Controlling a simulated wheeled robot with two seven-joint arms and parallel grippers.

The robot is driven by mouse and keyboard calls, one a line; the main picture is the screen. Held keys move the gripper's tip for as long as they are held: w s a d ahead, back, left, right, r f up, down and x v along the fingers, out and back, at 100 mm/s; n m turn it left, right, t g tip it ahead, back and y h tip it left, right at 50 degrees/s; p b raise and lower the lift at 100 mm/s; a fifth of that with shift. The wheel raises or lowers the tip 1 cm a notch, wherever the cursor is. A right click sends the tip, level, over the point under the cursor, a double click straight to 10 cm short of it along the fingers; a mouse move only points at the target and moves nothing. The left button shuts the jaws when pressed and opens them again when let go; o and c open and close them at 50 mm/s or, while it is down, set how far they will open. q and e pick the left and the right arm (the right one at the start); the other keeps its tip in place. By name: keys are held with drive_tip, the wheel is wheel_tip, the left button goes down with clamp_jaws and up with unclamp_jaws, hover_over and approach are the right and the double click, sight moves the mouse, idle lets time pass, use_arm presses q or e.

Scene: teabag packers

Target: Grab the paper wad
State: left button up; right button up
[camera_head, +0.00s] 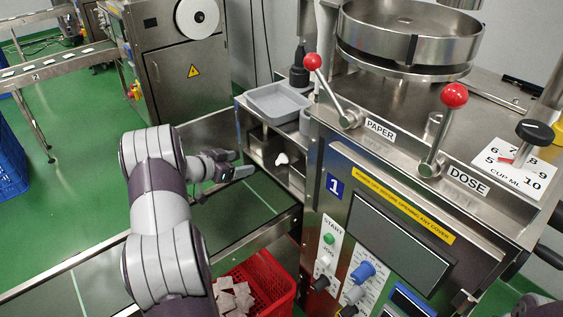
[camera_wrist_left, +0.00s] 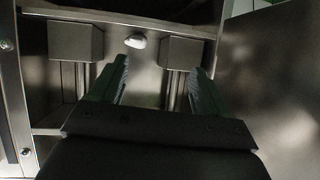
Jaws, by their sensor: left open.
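The paper wad (camera_head: 282,159) is a small white crumpled lump inside the open metal bay at the left side of the packing machine. It also shows in the left wrist view (camera_wrist_left: 135,41), beyond my fingers and between two grey blocks. My left gripper (camera_head: 240,164) is open and empty, left of the wad and apart from it, with its fingers pointing toward the bay. In the left wrist view the two fingers (camera_wrist_left: 160,75) stand wide apart, with the wad a little left of the middle between them. My right gripper is not in view.
The bay's metal walls (camera_wrist_left: 255,90) stand close on both sides. A grey tray (camera_head: 277,103) sits above the bay. A green conveyor (camera_head: 250,205) runs below my gripper. A red crate (camera_head: 281,290) with teabags stands below.

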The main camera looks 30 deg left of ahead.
sight(279, 159)
use_arm(q)
drive_tip(key=w+d+f+b, duration=0.1)
drive_tip(key=w+d, duration=0.1)
drive_tip(key=w, duration=0.1)
drive_tip(key=w+d+f+h, duration=0.1)
drive_tip(key=w+d, duration=0.1)
drive_tip(key=w, duration=0.2)
drive_tip(key=w+d+f+m+h+b, duration=0.1)
drive_tip(key=w+d, duration=0.2)
drive_tip(key=shift+w+f+b, duration=0.3)
drive_tip(key=shift+r, duration=0.1)
drive_tip(key=c, duration=1.1)
